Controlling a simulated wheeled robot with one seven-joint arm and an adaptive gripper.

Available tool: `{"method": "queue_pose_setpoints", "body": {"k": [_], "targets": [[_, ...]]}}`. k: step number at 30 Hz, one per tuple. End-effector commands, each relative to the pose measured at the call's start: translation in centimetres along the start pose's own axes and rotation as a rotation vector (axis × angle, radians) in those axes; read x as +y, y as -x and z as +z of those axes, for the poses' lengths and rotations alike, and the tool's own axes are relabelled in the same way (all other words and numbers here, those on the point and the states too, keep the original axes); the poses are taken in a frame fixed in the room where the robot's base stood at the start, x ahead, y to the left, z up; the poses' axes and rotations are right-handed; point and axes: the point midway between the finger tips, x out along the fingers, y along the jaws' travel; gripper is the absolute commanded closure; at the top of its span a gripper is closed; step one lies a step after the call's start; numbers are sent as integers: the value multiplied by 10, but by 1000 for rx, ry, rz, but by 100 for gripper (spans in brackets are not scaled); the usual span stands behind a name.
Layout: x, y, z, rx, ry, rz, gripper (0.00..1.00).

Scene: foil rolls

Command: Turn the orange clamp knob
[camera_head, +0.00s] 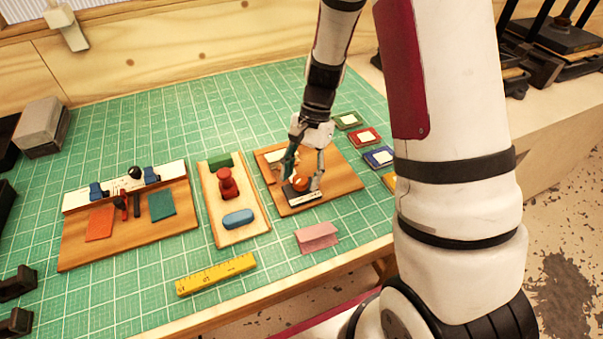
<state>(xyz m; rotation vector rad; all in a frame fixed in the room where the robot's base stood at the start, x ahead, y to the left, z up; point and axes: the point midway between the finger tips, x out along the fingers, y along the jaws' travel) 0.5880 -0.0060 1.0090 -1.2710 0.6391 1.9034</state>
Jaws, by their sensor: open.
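The orange clamp knob (301,184) sits low on a small dark and white clamp (305,197) on the right wooden board (343,179). My gripper (305,180) points down over the knob, with its fingers apart on the left and right of it. The gripper is open. I cannot tell whether either finger touches the knob. The fingers and the gripper's body hide part of the clamp and the board behind it.
A middle board (254,222) carries a red knob-like piece (228,183) and a blue block (238,218). A left board (75,247) holds tools and colored pads. A yellow ruler (215,274) and pink folded card (317,237) lie in front. Colored squares (364,137) lie right.

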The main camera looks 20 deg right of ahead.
Motion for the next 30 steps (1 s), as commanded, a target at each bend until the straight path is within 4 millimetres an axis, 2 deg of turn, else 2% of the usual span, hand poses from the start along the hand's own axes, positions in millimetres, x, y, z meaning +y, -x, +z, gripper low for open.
{"method": "queue_pose_setpoints", "body": {"k": [5, 12, 18, 24, 30], "targets": [[-1, 22, -1, 4, 0, -4, 49], [-1, 72, -1, 4, 0, -4, 49], [0, 104, -1, 3, -1, -3, 49], [0, 117, 0, 1, -2, -1, 49], [0, 118, 0, 1, -2, -1, 49]]}}
